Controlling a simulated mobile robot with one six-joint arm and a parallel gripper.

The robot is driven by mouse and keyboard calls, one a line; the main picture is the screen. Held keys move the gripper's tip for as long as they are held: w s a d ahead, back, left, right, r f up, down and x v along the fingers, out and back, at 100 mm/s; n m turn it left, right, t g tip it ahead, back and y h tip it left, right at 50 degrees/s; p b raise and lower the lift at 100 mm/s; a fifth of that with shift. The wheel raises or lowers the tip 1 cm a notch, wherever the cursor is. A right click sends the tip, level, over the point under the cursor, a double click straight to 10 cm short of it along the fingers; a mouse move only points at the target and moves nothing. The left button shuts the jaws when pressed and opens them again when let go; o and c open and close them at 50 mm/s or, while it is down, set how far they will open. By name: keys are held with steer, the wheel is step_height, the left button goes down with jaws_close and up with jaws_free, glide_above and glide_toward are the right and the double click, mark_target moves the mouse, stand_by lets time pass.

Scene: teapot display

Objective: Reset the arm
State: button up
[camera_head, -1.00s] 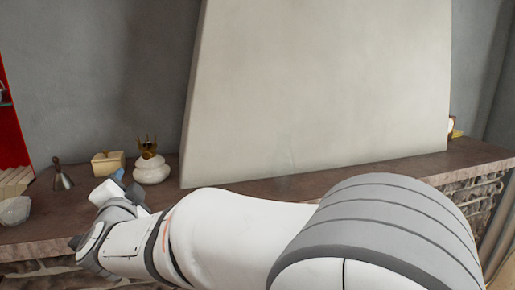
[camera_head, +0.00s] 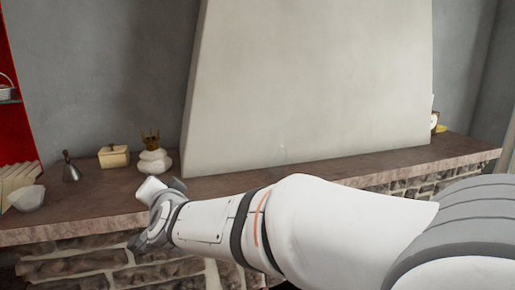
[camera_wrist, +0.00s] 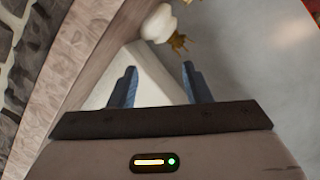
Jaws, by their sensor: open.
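My gripper (camera_wrist: 159,76) shows in the wrist view with its two blue-grey fingers apart and nothing between them. In the head view my arm reaches left in front of the stone shelf, and its wrist is at the shelf's front edge; the fingers are mostly hidden there. A white rounded pot with a gold crown-like top (camera_head: 155,160) stands on the shelf beyond my wrist. This pot also shows beyond the fingertips in the wrist view (camera_wrist: 158,24), apart from them.
The brown shelf (camera_head: 300,182) sits on brickwork. A cream box (camera_head: 114,157), a metal bell-like item (camera_head: 71,168) and a pale bowl (camera_head: 27,198) stand at its left. A large pale slab (camera_head: 310,85) rises behind. A red cabinet (camera_head: 18,110) is far left.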

steer(key=s+d+f+n+g+h, duration=0.1)
steer(key=s+d+f+g, duration=0.15)
steer(key=d, duration=0.45)
steer(key=s+d+f+n+g+h, duration=0.1)
steer(key=s+d+f+n, duration=0.1)
steer(key=d+f, duration=0.35)
steer(key=s+d+f+n+g+h, duration=0.1)
steer(key=s+d+g, duration=0.1)
steer(key=d, duration=0.7)
steer(key=s+d+f+g+h, duration=0.2)
steer(key=s+d+f+g, duration=0.1)
steer(key=s+d, duration=0.4)
steer(key=s+d+f+g+h, duration=0.2)
steer(key=s+d+f+g, duration=0.1)
steer(key=s+d, duration=0.4)
steer(key=shift+s+d+f, duration=0.2)
steer(key=shift+d+f, duration=0.5)
steer(key=shift+f, duration=0.15)
